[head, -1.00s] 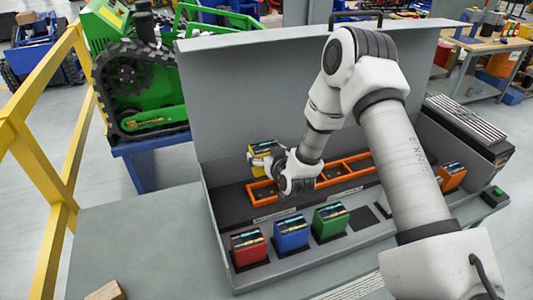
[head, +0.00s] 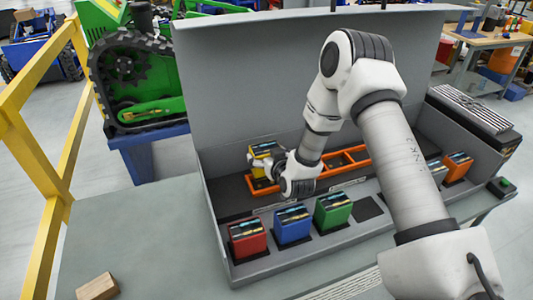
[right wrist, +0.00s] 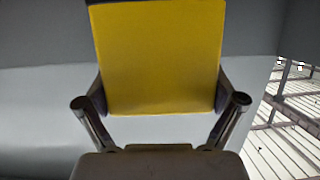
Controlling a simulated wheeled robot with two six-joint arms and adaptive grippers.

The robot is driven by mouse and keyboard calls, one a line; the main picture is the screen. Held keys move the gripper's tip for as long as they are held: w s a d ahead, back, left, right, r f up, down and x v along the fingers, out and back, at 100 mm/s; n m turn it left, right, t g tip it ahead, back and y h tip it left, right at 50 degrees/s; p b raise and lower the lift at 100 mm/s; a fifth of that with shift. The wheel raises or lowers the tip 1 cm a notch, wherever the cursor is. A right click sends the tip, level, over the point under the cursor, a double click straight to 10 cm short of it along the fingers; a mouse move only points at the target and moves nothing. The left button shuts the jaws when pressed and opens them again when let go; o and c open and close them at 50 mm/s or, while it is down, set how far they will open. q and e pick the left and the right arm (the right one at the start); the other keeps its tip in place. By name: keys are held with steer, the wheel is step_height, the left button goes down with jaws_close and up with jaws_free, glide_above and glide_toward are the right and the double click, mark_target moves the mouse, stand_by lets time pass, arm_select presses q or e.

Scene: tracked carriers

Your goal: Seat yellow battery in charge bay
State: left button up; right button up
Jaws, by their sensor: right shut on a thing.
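The yellow battery (head: 261,150) has a dark labelled top and is held over the left end of the orange-framed charge bays (head: 350,178). My right gripper (head: 272,162) is shut on it; in the right wrist view the yellow battery (right wrist: 160,60) sits between the two fingers. Its lower end is close to the leftmost orange frame. The head view does not clearly show whether it touches the frame or is inside it. My right wrist hides part of the bay row. My left gripper is not in view.
Red (head: 247,239), blue (head: 292,225) and green (head: 333,210) batteries stand in a front row, with an empty dark pad (head: 368,207) beside them. An orange battery (head: 457,166) stands at the right. A tall grey panel (head: 260,90) rises behind the bays. A wooden block (head: 97,287) lies front left.

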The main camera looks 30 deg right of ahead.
steer(key=shift+f+b, duration=0.55)
steer(key=shift+f, duration=0.55)
steer(key=shift+f+b, duration=1.35)
steer(key=shift+f, duration=0.25)
stand_by(0.6)
steer(key=o, duration=1.5)
steer(key=shift+c, duration=0.2)
steer(key=shift+s, duration=0.15)
step_height(320, 180, up, 10)
steer(key=shift+r, duration=0.1)
